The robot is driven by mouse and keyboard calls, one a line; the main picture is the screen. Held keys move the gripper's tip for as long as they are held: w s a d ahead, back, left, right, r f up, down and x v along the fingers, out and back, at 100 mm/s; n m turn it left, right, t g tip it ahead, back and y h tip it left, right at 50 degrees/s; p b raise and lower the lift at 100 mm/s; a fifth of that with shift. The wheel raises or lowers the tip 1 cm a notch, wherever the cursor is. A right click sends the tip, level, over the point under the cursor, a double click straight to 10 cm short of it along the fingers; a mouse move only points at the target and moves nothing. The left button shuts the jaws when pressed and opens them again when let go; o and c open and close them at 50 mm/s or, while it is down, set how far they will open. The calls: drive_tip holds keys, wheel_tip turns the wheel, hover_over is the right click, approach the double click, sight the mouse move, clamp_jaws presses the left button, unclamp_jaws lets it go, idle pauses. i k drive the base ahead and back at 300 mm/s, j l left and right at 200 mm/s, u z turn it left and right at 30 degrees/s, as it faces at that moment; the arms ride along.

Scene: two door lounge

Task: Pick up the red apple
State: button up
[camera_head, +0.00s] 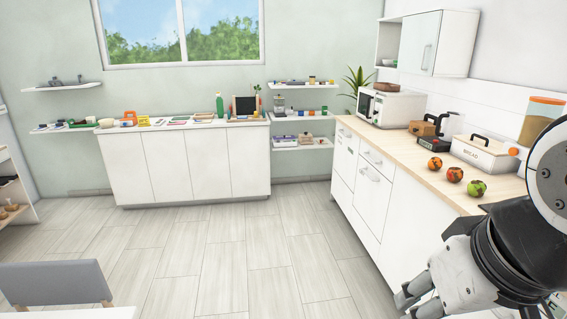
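Three round, apple-like fruits sit in a slanting row near the front edge of the wooden counter on the right. The far one (435,163) is mottled orange-red and dark. The middle one (455,174) is the reddest, with orange patches. The near one (476,188) is green with red patches. My gripper (414,298) is at the lower right, below counter height and on the near side of the fruits, apart from them. Its fingers point left and down. The angle does not show whether they are apart, and I see nothing held in them.
The counter (405,154) also holds a bread box (482,155), a dark scale-like device (434,144), a toaster (424,128) and a microwave (391,108). An orange-lidded container (540,120) stands behind my arm. A grey chair (55,283) is at the lower left. The middle floor is clear.

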sight(455, 175)
drive_tip(key=i, duration=1.85)
drive_tip(key=i+j+z, duration=0.1)
drive_tip(key=i+z, duration=0.35)
drive_tip(key=i+j+z, duration=0.3)
drive_tip(key=z, duration=0.2)
drive_tip(key=i+j+z, duration=1.1)
drive_tip(key=j+z, duration=0.25)
drive_tip(key=l, duration=0.1)
